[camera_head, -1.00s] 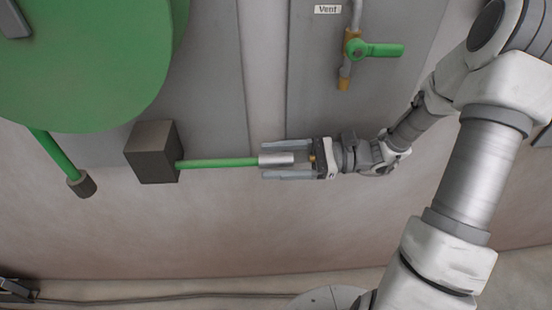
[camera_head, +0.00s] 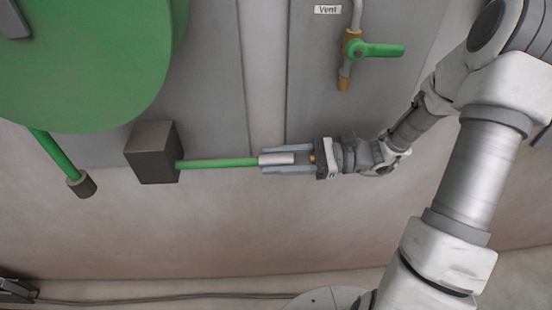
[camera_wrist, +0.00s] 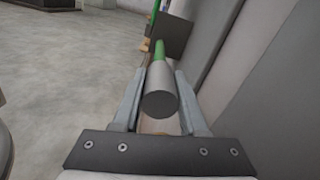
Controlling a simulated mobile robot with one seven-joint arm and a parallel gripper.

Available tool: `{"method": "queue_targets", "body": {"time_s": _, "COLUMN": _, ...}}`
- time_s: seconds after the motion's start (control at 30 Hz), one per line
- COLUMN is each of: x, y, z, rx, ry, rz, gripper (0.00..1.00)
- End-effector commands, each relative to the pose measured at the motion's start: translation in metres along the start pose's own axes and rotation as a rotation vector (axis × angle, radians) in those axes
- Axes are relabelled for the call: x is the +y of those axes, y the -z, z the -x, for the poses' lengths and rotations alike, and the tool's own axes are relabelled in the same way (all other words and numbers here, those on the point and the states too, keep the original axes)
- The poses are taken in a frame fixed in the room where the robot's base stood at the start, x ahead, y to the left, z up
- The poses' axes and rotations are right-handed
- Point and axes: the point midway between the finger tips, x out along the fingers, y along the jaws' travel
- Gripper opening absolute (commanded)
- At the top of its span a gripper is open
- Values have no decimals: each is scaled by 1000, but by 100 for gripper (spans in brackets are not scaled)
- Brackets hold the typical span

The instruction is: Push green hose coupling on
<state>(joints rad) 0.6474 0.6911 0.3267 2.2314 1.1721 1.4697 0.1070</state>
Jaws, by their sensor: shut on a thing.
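The green hose (camera_head: 218,162) runs out level from a dark block (camera_head: 152,153) and ends in a silver cylindrical coupling (camera_head: 277,159). My gripper (camera_head: 276,160) is shut on this coupling, with one finger on each side of it. In the wrist view the coupling (camera_wrist: 161,92) shows its round end face toward the camera, between the fingertips (camera_wrist: 164,82). The green hose (camera_wrist: 159,48) leads away behind it. The brass outlet (camera_head: 343,84) of the vent pipe hangs above and to the right of my gripper, apart from the coupling.
A green valve handle (camera_head: 382,50) sticks out right from the vent pipe, under a "Vent" label (camera_head: 327,9). A large green drum (camera_head: 85,60) with a second short green hose (camera_head: 55,155) is at the left. A grey wall panel (camera_head: 310,70) stands behind. Space below the hose is clear.

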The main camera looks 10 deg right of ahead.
Motion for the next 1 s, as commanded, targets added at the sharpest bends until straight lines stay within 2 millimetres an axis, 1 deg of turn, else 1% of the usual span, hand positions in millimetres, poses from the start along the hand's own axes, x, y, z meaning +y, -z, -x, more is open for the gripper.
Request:
{"method": "queue_targets", "body": {"time_s": 0.63, "x": 0, "y": 0, "z": 1, "rx": 0, "ry": 0, "rz": -1, "gripper": 0}}
{"method": "queue_targets", "body": {"time_s": 0.73, "x": -1, "y": -2, "z": 13, "rx": 0, "ry": 3, "rz": 0, "gripper": 0}}
{"method": "queue_targets", "body": {"time_s": 0.9, "x": -2, "y": -2, "z": 42, "rx": 0, "ry": 4, "rz": 1, "gripper": 0}}
{"method": "queue_targets", "body": {"time_s": 1.0, "x": 0, "y": -1, "z": 49, "rx": 1, "ry": 1, "rz": 0, "gripper": 0}}
